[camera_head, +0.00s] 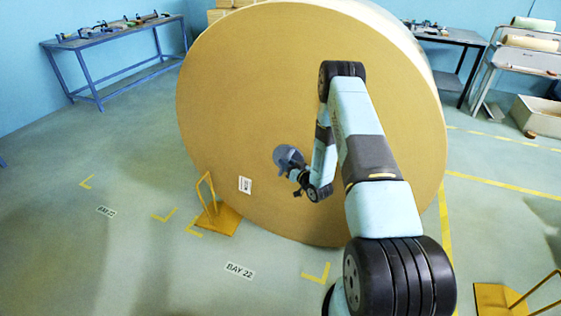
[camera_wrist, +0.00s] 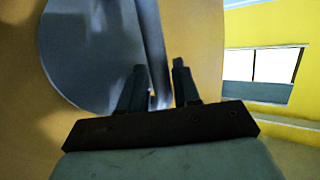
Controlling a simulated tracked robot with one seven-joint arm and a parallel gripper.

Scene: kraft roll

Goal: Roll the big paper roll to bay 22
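The big paper roll (camera_head: 240,90) is tan and stands on its rim, with a flat round face towards me and a small white label low on it. A grey disc (camera_head: 287,157) sits at the middle of the face. My gripper (camera_head: 297,177) is right at this disc. In the wrist view, the grey disc (camera_wrist: 85,50) fills the upper left, and my gripper (camera_wrist: 160,75) has its two fingers apart. A grey bar runs down towards the gap; I cannot tell whether the fingers touch it. The bay 22 floor label (camera_head: 239,271) lies in front of the roll.
A yellow chock with an upright loop (camera_head: 219,219) stands at the roll's lower left. Another yellow chock (camera_head: 497,297) is at the lower right. A second, smaller bay label (camera_head: 106,211) lies on clear floor at left. A blue workbench (camera_head: 112,41) stands at the back left.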

